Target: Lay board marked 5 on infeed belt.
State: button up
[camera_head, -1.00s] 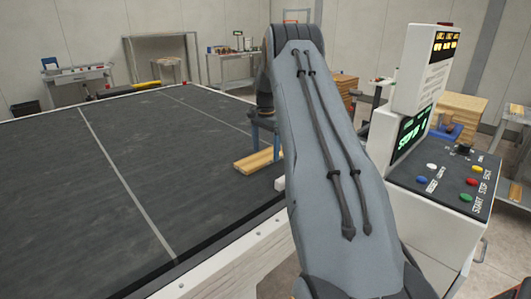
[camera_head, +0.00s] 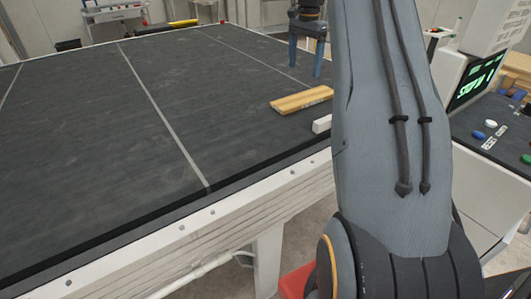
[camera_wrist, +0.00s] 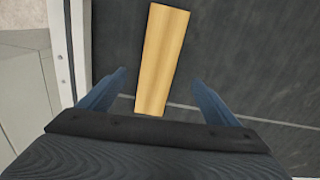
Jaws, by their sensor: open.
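A light wooden board (camera_head: 301,101) lies flat on the dark infeed belt (camera_head: 80,140), near the belt's right side; no number can be read on it. It also shows in the wrist view (camera_wrist: 162,58). My gripper (camera_head: 305,70) has blue fingers and is above the belt, just behind and above the board in the head view. In the wrist view my gripper (camera_wrist: 160,80) is open, its two fingers spread wide on either side of the board's near end. Nothing is between the fingertips in its grip, and the board appears apart from them.
A small white block (camera_head: 322,124) sits at the belt's edge near the board. A white frame rail (camera_head: 200,225) runs along the belt's front. A control console (camera_head: 485,100) stands at the right beyond my arm. Most of the belt is clear.

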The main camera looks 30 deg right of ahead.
jog(key=s+a+f+n, duration=0.2)
jog(key=s+a+n, duration=0.2)
jog(key=a, duration=0.5)
jog(key=s+a+f+n, duration=0.3)
jog(key=s+a, duration=0.6)
jog(key=a, duration=0.1)
jog(key=s+a+f+n, duration=0.3)
jog(key=s+a+n, duration=0.1)
jog(key=s+a, duration=0.3)
jog(key=shift+s+a+n+t, duration=0.1)
jog(key=shift+a+n+t, duration=0.25)
jog(key=shift+a, duration=0.95)
jog(key=s+a+f+n, duration=0.1)
jog(key=s, duration=0.3)
jog(key=s+a+f+n, duration=0.1)
jog(key=s+a, duration=0.1)
jog(key=s, duration=0.2)
jog(key=s+a+f+n, duration=0.2)
jog(key=s, duration=0.2)
jog(key=shift+s+a, duration=0.25)
jog(key=shift+s, duration=0.1)
